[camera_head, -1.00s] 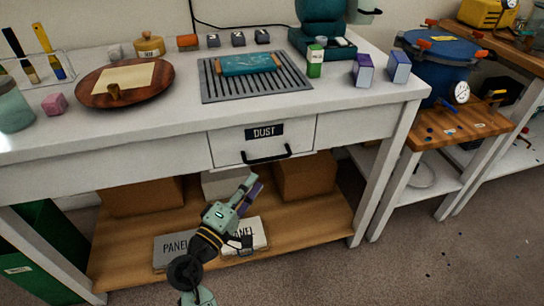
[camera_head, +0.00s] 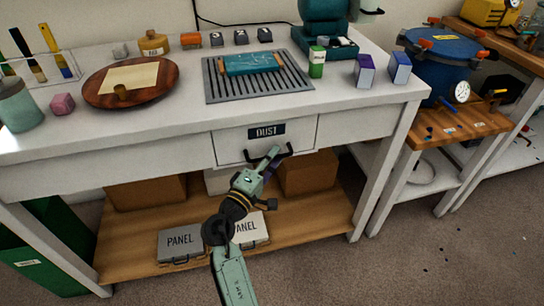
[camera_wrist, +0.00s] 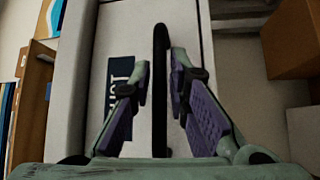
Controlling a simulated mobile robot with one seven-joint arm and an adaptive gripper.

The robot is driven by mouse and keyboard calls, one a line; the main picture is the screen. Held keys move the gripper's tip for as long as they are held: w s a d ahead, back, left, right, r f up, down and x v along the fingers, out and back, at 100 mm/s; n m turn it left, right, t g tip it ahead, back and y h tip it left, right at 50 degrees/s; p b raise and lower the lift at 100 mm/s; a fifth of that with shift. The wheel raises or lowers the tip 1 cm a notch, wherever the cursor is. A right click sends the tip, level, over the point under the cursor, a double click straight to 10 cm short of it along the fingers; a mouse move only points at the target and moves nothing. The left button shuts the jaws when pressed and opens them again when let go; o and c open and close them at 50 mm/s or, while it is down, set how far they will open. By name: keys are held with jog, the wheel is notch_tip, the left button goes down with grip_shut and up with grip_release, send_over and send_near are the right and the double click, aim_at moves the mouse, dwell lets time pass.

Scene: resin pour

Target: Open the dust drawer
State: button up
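The dust drawer (camera_head: 229,142) is a white front under the tabletop with a dark DUST label (camera_head: 267,132); it looks shut. Its black bar handle (camera_head: 287,152) is on the lower part of the front. My gripper (camera_head: 273,157) is at the handle in the head view. In the wrist view, my gripper (camera_wrist: 160,85) has its two purple-padded fingers apart, with the black handle (camera_wrist: 160,60) running between them. There are gaps between the handle and the fingers, narrower on the right. Part of the handle is hidden behind the gripper in the head view.
The white table (camera_head: 150,132) holds a slatted grey grate (camera_head: 213,88), a round wooden board (camera_head: 160,96) and small boxes. A lower wooden shelf (camera_head: 320,228) carries cardboard boxes (camera_head: 308,172) and PANEL cases (camera_head: 180,243).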

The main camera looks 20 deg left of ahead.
grip_shut()
dwell(0.6)
